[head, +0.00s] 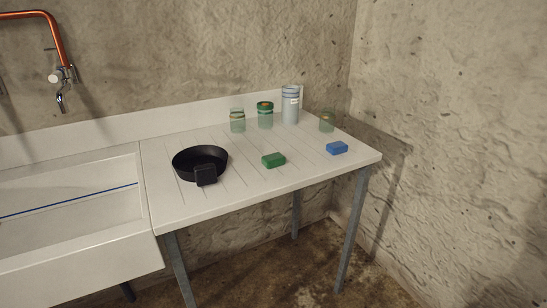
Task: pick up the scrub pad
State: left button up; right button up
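A small green block (273,160), which looks like a scrub pad, lies flat on the white drainboard (235,196) near its front edge. A similar blue block (337,148) lies to its right, near the right corner. From this view I cannot be certain which of the two is the scrub pad. Neither of my grippers shows in the head view.
Glass jars (237,121) and a tall grey-blue canister (290,105) stand along the back. A white sink (75,240) adjoins at left; walls enclose back and right.

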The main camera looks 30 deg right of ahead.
aim_at(271, 161)
jog(key=i+l+z, duration=0.5)
jog(key=i+z, duration=0.3)
jog(key=k, duration=0.1)
